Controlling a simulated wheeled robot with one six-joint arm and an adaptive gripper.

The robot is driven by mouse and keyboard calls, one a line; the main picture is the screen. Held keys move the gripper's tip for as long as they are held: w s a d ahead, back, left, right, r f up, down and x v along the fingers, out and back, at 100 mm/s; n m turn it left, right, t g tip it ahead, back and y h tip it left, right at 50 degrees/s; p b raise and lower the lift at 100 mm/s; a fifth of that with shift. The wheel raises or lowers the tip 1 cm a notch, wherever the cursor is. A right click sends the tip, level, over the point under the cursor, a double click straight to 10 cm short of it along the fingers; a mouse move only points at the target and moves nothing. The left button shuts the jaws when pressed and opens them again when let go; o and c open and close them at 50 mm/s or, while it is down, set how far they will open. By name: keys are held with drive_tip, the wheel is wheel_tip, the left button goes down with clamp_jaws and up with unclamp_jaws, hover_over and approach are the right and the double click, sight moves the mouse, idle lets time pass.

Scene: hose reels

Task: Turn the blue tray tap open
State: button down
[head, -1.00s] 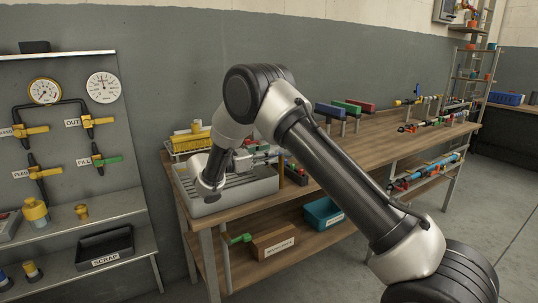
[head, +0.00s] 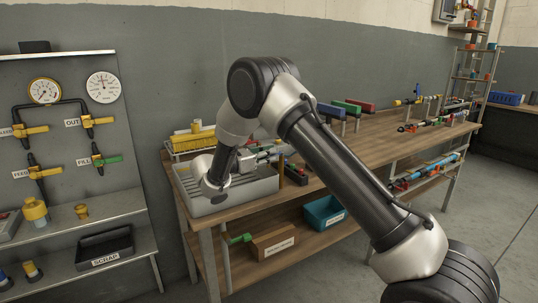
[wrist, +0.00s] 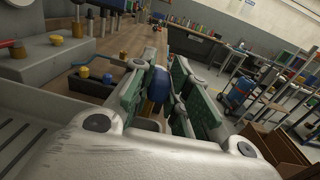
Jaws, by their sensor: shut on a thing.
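My gripper (wrist: 160,78) is in the middle of the wrist view, its green-padded fingers on both sides of the blue tap handle (wrist: 158,88). It is shut on that handle, and the fingers hide part of it. In the head view my gripper (head: 268,153) is over the right back part of the grey ribbed tray (head: 226,201) on the wooden bench. The blue tap cannot be made out in the head view, where my arm and gripper cover that area.
A yellow rack (head: 188,146) stands behind the tray. Blue, green and red blocks (head: 352,107) stand farther right on the bench. A green-handled tap (head: 240,239) is below the tray, beside a cardboard box (head: 273,244) and a teal bin (head: 323,213).

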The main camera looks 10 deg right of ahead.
drive_tip(key=shift+s+d+n+t+y, duration=0.6)
drive_tip(key=shift+n+t+y, duration=1.25)
drive_tip(key=shift+y, duration=0.2)
drive_tip(key=shift+s+d+n+t+y, duration=0.45)
drive_tip(key=shift+d+n+t+y, duration=0.2)
drive_tip(key=shift+n+t+y, duration=1.25)
drive_tip(key=shift+s+d+n+t+y, duration=0.6)
drive_tip(key=shift+n+t+y, duration=1.1)
drive_tip(key=shift+y, duration=0.75)
drive_tip(key=shift+r, duration=0.1)
drive_tip(key=c, duration=1.4)
unclamp_jaws()
drive_tip(key=shift+o, duration=0.2)
wheel_tip(320, 180, up, 10)
